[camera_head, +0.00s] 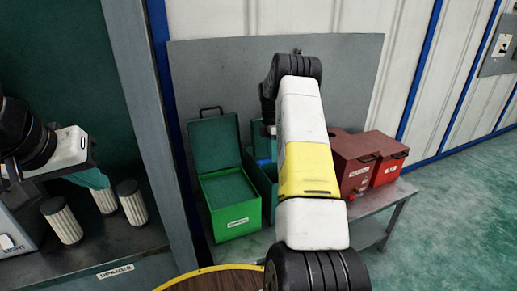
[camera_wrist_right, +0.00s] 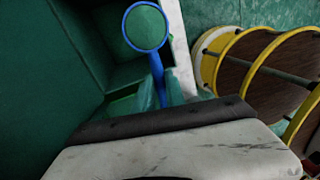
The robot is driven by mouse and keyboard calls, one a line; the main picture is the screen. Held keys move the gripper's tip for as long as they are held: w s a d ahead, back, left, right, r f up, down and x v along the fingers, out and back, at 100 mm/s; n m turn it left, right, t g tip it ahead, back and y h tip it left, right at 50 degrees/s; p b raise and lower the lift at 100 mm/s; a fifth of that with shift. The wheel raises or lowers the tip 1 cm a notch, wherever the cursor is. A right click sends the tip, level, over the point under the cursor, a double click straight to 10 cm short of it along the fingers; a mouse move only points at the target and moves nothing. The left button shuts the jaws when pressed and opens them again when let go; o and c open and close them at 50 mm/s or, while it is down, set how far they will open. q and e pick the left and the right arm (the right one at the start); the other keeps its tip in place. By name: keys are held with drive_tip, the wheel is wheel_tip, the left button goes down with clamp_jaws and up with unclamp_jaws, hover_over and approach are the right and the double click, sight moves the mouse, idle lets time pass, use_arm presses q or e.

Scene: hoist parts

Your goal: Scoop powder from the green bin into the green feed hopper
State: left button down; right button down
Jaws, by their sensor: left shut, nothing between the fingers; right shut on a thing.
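The green bin (camera_head: 232,208) stands on the bench with its lid (camera_head: 215,144) raised. A dark green surface shows inside it. My right gripper (camera_wrist_right: 160,90) is shut on the handle of a blue scoop (camera_wrist_right: 157,68), seen in the right wrist view. The scoop's round bowl has a green face; I cannot tell whether that is powder. In the head view my right arm hides most of the right gripper. My left gripper (camera_head: 93,179) is shut and empty at the left, above the parts shelf. I cannot make out the green feed hopper for certain.
A teal container (camera_head: 262,181) stands just right of the green bin, partly behind my arm. Two red boxes (camera_head: 354,160) (camera_head: 386,158) sit further right. White ribbed cylinders (camera_head: 132,203) stand on the left shelf. A yellow-rimmed reel (camera_wrist_right: 262,60) is at the right wrist view's right.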

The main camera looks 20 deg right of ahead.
drive_tip(key=shift+d+r+n, duration=0.1)
drive_tip(key=shift+d+n, duration=0.2)
drive_tip(key=shift+d, duration=0.1)
drive_tip(key=t, duration=0.3)
drive_tip(key=s+t, duration=0.1)
drive_tip(key=shift+f+t, duration=0.3)
drive_tip(key=shift+f, duration=0.05)
drive_tip(key=shift+s+d+f+t+y, duration=0.15)
drive_tip(key=shift+f+t, duration=0.3)
drive_tip(key=shift+t, duration=1.2)
drive_tip(key=shift+s+a+f+t+y, duration=0.15)
drive_tip(key=shift+f+t, duration=0.35)
drive_tip(key=shift+t, duration=1.1)
drive_tip(key=shift+s+d+f+t, duration=0.1)
drive_tip(key=shift+s+f+t, duration=0.25)
drive_tip(key=shift+t, duration=1.3)
drive_tip(key=shift+w+f, duration=0.1)
